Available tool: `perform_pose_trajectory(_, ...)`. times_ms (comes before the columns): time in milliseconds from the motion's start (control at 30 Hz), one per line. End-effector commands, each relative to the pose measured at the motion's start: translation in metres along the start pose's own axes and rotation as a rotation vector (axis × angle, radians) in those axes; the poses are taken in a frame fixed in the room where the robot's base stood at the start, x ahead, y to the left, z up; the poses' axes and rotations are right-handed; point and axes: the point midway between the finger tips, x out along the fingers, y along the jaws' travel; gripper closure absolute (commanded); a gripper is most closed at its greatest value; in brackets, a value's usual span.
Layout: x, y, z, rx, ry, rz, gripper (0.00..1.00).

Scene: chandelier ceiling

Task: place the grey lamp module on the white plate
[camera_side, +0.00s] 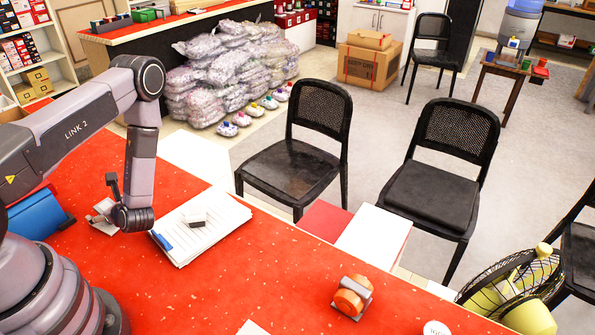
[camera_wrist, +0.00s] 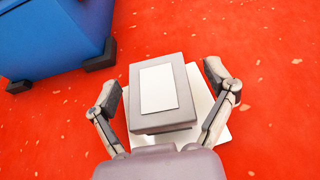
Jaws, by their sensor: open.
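The grey lamp module (camera_wrist: 188,100), a square block with a pale panel on top, appears to sit on the white plate (camera_wrist: 220,138) in the wrist view. Plate edges show mainly to its right and below. My gripper (camera_wrist: 165,88) is open, with one finger on each side of the module and visible gaps between. In the side view, my gripper (camera_side: 116,200) is low over the red table, and the white plate (camera_side: 97,220) is partly hidden by it. The module is hard to make out there.
A blue bin (camera_side: 38,213) stands close by on the left; it also shows in the wrist view (camera_wrist: 55,35). An orange-and-grey object (camera_side: 352,297) sits farther right. Red table between is clear.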

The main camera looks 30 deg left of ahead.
Motion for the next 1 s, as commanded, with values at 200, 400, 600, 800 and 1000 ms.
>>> perform_pose_trajectory(200, -0.004, -0.001, 0.003, 0.001, 0.0, -0.002, 0.16)
perform_pose_trajectory(400, -0.038, -0.002, 0.003, 0.004, -0.001, -0.008, 0.16)
perform_pose_trajectory(600, -0.081, -0.002, 0.003, 0.002, -0.001, -0.009, 0.16)
perform_pose_trajectory(800, -0.111, -0.001, 0.003, 0.0, -0.001, -0.005, 0.16)
perform_pose_trajectory(1000, -0.126, -0.004, 0.012, -0.039, -0.003, 0.012, 0.16)
